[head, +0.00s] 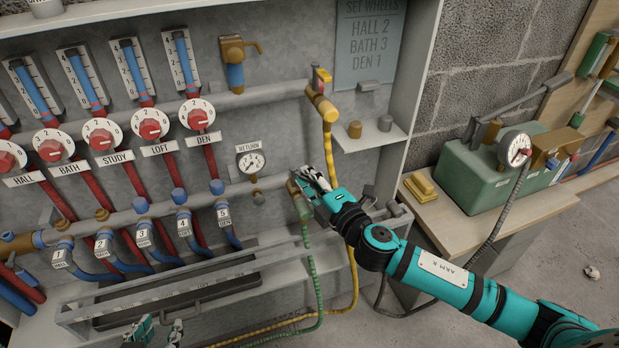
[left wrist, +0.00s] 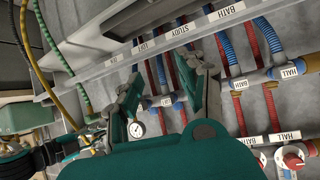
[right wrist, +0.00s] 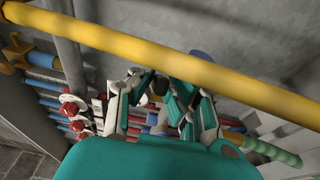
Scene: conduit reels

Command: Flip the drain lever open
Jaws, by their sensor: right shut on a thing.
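The drain valve (head: 296,192) sits at the right end of the lower manifold in the head view, with a green hose (head: 313,275) hanging below it. My right gripper (head: 318,181) is at this valve and shut on its drain lever; the fingers hide most of the lever, so its angle cannot be told. My left gripper (head: 160,334) is low at the bottom edge of the head view, apart from the valve. In the left wrist view my left gripper (left wrist: 166,92) has its fingers spread, with nothing between them.
A yellow hose (head: 329,150) hangs from the upper valve (head: 321,95) and crosses close in front of the right wrist camera. A return gauge (head: 251,162) is left of the drain valve. A grey rail (head: 150,305) runs along the front. A green pump box (head: 490,175) stands right.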

